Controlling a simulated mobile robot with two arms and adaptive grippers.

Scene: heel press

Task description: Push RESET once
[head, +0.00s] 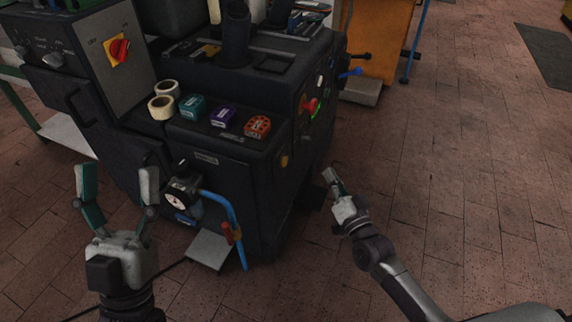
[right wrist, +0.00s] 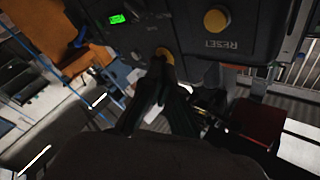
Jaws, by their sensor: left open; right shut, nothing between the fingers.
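The word RESET (right wrist: 228,45) stands upside down on the dark panel in the right wrist view, right next to a round yellow button (right wrist: 217,20). A second yellow round part (right wrist: 164,54) shows at the fingertips of my right gripper (right wrist: 164,68), partly hidden by them; I cannot tell whether they touch. My right gripper (head: 332,177) is shut and empty, beside the right side of the black machine (head: 225,150) in the head view. A yellow button (head: 284,160) shows on that side. My left gripper (head: 117,183) is open and empty in front of the machine.
A red button (head: 312,105) and a blue lever (head: 350,72) are on the machine's side. A gauge (head: 178,198) and blue pipe (head: 225,208) stick out at the front. Tape rolls (head: 161,106) and small boxes lie on top. The brick floor to the right is clear.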

